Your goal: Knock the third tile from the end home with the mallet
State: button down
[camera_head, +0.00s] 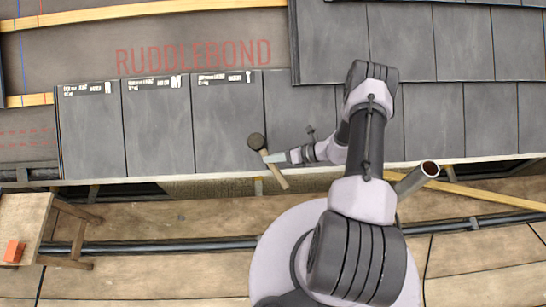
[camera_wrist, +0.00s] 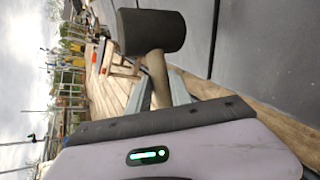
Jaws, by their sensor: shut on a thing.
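The mallet (camera_head: 268,161) has a dark round head and a pale wooden handle. My gripper (camera_head: 268,157) is shut on its handle, near the roof's lower edge. In the wrist view the dark mallet head (camera_wrist: 152,32) stands out beyond the fingers (camera_wrist: 158,98), close to the slates. Three grey tiles with white labels lie side by side at the left end: the end tile (camera_head: 92,135), the second tile (camera_head: 157,130) and the third tile (camera_head: 222,125). The mallet head is at the lower right of the third tile. I cannot tell whether it touches a tile.
More tiles (camera_head: 330,40) cover the roof at the upper right. Bare underlay with red lettering (camera_head: 195,57) and wooden battens (camera_head: 130,12) show at the upper left. A wooden bench (camera_head: 22,222) with an orange block (camera_head: 14,251) stands at the lower left. A dark rail (camera_head: 160,246) crosses the plank deck.

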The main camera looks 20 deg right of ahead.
jog(key=f+b, duration=0.2)
jog(key=w+f+b, duration=0.1)
jog(key=f+b, duration=0.1)
jog(key=w+d+f+b, duration=0.1)
jog(key=f+b, duration=0.1)
jog(key=b, duration=0.1)
jog(key=shift+w, duration=0.25)
jog(key=shift+w+r, duration=0.2)
jog(key=shift+r, duration=0.05)
jog(key=shift+r+p, duration=0.3)
jog(key=shift+p, duration=0.05)
jog(key=s+r+p, duration=0.1)
jog(key=r+p, duration=0.1)
jog(key=s+a+r+p, duration=0.1)
jog(key=r+p, duration=0.1)
jog(key=r, duration=0.1)
jog(key=s+r+p, duration=0.2)
jog(key=p, duration=0.1)
jog(key=shift+a+r, duration=0.15)
jog(key=shift+s+a+r+p, duration=0.1)
jog(key=shift+s+r+p, duration=0.15)
jog(key=shift+p, duration=0.05)
jog(key=shift+w, duration=0.1)
